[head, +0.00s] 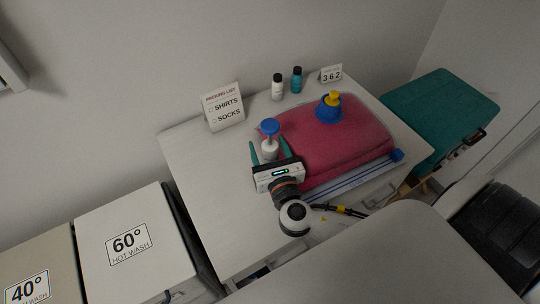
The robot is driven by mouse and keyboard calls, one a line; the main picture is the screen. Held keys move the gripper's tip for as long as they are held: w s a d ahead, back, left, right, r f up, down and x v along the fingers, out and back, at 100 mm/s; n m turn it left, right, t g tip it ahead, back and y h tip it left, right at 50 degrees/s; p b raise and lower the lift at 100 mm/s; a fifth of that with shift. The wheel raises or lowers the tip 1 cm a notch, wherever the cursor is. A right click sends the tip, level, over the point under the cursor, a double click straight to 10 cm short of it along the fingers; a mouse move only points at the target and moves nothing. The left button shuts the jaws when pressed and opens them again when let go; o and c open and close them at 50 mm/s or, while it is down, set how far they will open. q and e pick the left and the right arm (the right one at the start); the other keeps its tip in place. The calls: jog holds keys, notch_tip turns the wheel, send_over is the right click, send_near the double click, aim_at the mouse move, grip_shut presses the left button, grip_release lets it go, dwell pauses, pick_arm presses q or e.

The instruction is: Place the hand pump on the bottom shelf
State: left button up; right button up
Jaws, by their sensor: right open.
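A white cylinder with a round blue top, which looks like the hand pump (270,128), stands upright on the table (200,165), against the left side of a pink-red bag (345,145). My right gripper (269,151) is right at it, open. Its two green fingers lie on either side of the white body; I cannot tell whether they touch it. The gripper's own body hides the pump's lower end. My left gripper is not in view. A dark opening under the table's front edge (252,276) shows only in part; no bottom shelf can be made out clearly.
A blue and yellow fitting (329,107) sits on the bag; a blue-striped strip (345,183) runs along its front. Two small bottles (278,87), a packing-list sign (223,107) and a number card (331,74) stand behind. A teal case (440,108) is right, wash bins (135,245) left.

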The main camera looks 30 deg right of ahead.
jog(key=shift+w, duration=0.25)
jog(key=shift+r, duration=0.1)
jog(key=c, duration=1.3)
